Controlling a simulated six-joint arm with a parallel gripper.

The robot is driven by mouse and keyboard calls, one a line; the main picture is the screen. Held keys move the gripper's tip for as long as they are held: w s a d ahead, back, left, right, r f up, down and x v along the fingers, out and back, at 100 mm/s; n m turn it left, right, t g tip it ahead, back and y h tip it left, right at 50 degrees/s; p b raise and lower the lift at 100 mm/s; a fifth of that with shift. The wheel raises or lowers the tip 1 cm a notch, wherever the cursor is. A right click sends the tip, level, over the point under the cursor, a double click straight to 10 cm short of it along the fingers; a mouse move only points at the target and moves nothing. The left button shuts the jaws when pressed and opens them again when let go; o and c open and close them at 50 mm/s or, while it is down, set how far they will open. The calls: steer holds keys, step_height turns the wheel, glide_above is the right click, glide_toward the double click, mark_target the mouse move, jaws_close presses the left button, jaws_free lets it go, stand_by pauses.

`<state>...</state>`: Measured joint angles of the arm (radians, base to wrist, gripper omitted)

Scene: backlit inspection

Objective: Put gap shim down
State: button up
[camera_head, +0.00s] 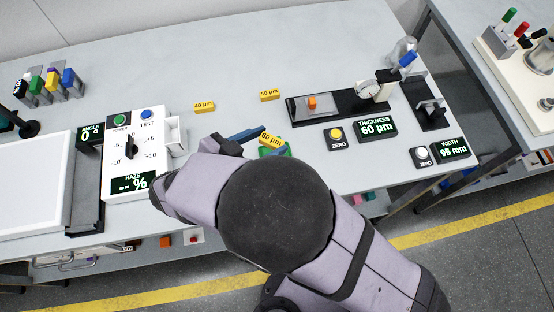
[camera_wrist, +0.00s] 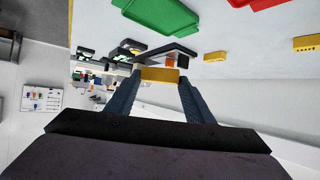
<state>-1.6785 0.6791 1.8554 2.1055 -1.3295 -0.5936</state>
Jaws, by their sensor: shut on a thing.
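The gap shim is a small yellow block marked "60 µm" (camera_head: 271,139). My gripper (camera_head: 260,134) is shut on it near the front of the bench in the head view. In the wrist view the yellow shim (camera_wrist: 159,75) lies across the tips of my two dark blue fingers (camera_wrist: 158,80). My arm hides part of the bench below it. Two similar yellow blocks, marked "40 µm" (camera_head: 204,106) and "50 µm" (camera_head: 270,95), lie on the bench farther back.
A green tray (camera_head: 268,152) shows partly beside the held shim; it also appears in the wrist view (camera_wrist: 157,13). A thickness gauge (camera_head: 368,88) with an orange piece on its dark base stands to the right. The haze meter (camera_head: 118,177) is left.

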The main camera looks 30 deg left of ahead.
steer(key=shift+m+h, duration=0.4)
steer(key=shift+w+d+f+p, duration=0.1)
steer(key=shift+d+f+p, duration=0.2)
steer(key=shift+f, duration=1.2)
steer(key=shift+d+f+p, duration=0.15)
steer(key=shift+f+p, duration=0.2)
steer(key=shift+f, duration=1.15)
steer(key=shift+w+d+f+p, duration=0.1)
steer(key=shift+d+f+p, duration=0.2)
steer(key=shift+f, duration=1.2)
steer(key=shift+a+f, duration=0.1)
steer(key=o, duration=0.6)
steer(key=shift+o, duration=0.9)
steer(key=b+v, duration=0.3)
steer(key=v, duration=0.7)
steer(key=shift+s+a+r+b, duration=0.1)
steer(key=shift+s+r+b, duration=0.2)
steer(key=shift+s+a+r, duration=0.1)
steer(key=shift+s+r, duration=0.35)
steer(key=shift+s, duration=0.15)
